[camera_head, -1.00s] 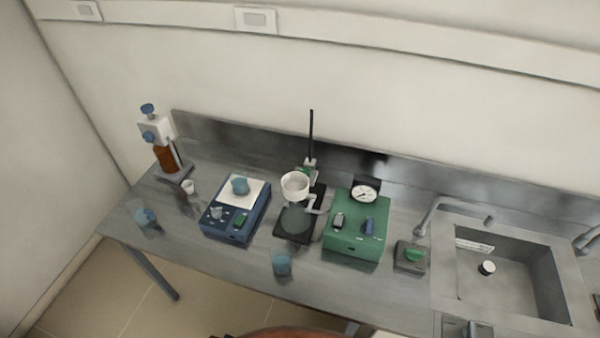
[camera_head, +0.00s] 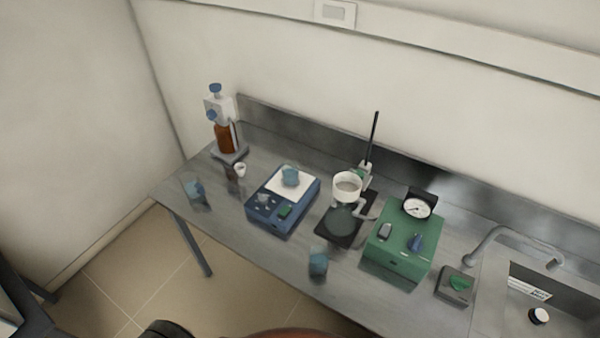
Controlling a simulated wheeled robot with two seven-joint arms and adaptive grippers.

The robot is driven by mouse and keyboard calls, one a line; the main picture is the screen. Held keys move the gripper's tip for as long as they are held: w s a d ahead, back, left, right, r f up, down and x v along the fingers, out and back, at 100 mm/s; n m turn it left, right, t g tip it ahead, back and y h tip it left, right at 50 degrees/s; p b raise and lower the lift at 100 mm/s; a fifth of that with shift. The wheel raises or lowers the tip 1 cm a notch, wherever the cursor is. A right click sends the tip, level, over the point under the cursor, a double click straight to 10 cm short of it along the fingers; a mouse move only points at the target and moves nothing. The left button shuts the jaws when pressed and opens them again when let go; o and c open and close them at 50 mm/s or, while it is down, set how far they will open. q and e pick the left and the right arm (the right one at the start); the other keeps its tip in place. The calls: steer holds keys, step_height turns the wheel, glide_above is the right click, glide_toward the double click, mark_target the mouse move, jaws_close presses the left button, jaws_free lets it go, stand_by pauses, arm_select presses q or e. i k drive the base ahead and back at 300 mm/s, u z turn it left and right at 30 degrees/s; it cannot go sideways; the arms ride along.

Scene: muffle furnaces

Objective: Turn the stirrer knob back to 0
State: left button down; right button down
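A blue stirrer (camera_head: 263,226) with a white top plate (camera_head: 273,183) stands on the bench left of the middle. The knob's pointer and scale are too small to read. Neither of my grippers is in view.
A green box (camera_head: 398,258) with a dial gauge stands to the right, past a stand holding a white funnel (camera_head: 347,186). A brown bottle (camera_head: 226,137) is at the back left. A sink (camera_head: 520,312) is at the right.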

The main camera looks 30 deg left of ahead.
mark_target(262, 198)
steer(key=u, duration=1.3)
